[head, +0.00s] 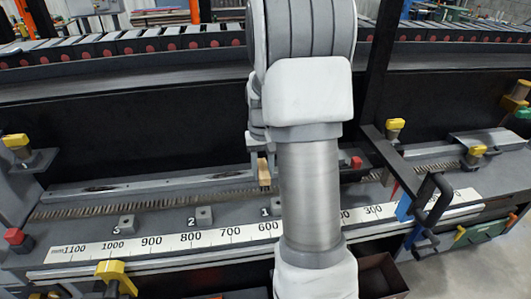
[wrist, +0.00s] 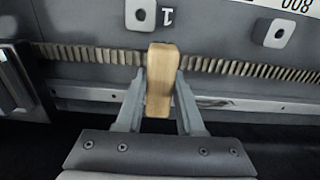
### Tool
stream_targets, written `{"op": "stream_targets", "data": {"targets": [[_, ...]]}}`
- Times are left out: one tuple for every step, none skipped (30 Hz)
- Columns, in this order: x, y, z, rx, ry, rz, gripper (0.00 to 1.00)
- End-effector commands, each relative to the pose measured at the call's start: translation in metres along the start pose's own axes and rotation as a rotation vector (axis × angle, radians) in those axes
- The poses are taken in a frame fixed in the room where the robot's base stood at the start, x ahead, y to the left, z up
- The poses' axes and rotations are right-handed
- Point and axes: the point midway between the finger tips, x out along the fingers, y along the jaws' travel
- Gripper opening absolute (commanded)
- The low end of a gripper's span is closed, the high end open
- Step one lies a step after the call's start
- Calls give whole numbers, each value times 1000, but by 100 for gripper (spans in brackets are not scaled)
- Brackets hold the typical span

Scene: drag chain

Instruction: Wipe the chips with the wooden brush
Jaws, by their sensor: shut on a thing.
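The wooden brush (wrist: 160,82) shows in the wrist view as a light wooden block between the two fingers of my gripper (wrist: 160,100). My gripper is shut on it. The brush covers part of a ribbed brown strip (wrist: 95,54) that runs across the view; I cannot tell whether it touches the strip. In the head view a small part of the brush (head: 264,170) shows just left of my arm, which hides most of the gripper. The brush's bristles are hidden. I cannot make out separate chips; the ribbed strip (head: 110,207) also runs along the bench in the head view.
A ruler (head: 180,238) lies along the bench front. Grey numbered blocks (head: 204,215) stand between ruler and strip. A metal rail (head: 130,187) runs behind the strip. A black-handled lever (head: 430,200) stands at right, and yellow-handled clamps (head: 115,275) sit around the bench.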

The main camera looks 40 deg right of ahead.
Motion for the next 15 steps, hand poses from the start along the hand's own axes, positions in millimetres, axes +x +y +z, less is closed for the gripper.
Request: {"op": "stream_targets", "data": {"targets": [[-9,-1,0,0,1,0,0],[-12,-1,-1,-1,2,0,0],[-15,-2,-1,-1,2,0,0],[-18,-2,-1,-1,2,0,0],[-21,-2,-1,-1,3,0,0],[-24,-3,-1,-1,3,0,0],[-27,-3,-2,-1,3,0,0],[-30,-4,-2,-1,3,0,0],[-34,-4,-2,-1,3,0,0],[-36,-4,-2,-1,3,0,0],[-38,-5,-2,-1,3,0,0],[-40,-5,-2,-1,3,0,0],[-42,-5,-2,-1,2,0,0],[-43,-6,-2,-1,2,0,0],[-43,-6,-2,-1,2,0,0]]}}
